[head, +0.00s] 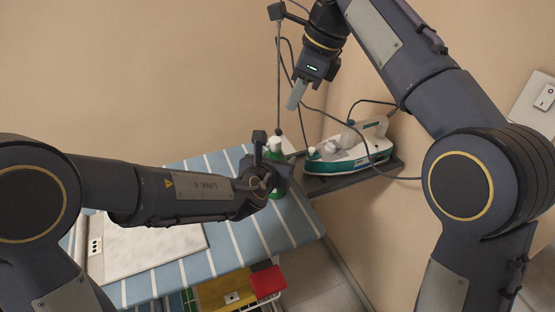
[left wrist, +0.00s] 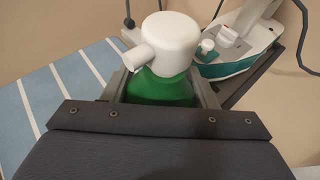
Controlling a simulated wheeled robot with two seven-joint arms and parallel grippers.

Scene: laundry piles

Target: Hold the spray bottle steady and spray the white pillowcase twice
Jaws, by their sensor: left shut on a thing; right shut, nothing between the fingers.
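The green spray bottle (head: 274,155) with a white head stands upright at the right end of the striped board. My left gripper (head: 268,180) is shut around it and hides part of its body. In the left wrist view the bottle (left wrist: 165,88) sits between the two fingers, its white nozzle pointing left. A flat white piece (head: 150,245), seemingly the white pillowcase, lies on the board at left, partly hidden by my left arm. My right gripper (head: 296,96) is shut and empty, raised above the board near the wall, apart from the bottle.
The blue-and-white striped board (head: 225,258) lies under the bottle and the white piece. A white and teal iron (head: 350,150) with a cord rests on a dark stand (head: 350,180) at right. A thin upright pole (head: 278,75) stands behind. Coloured items (head: 235,290) lie below the board.

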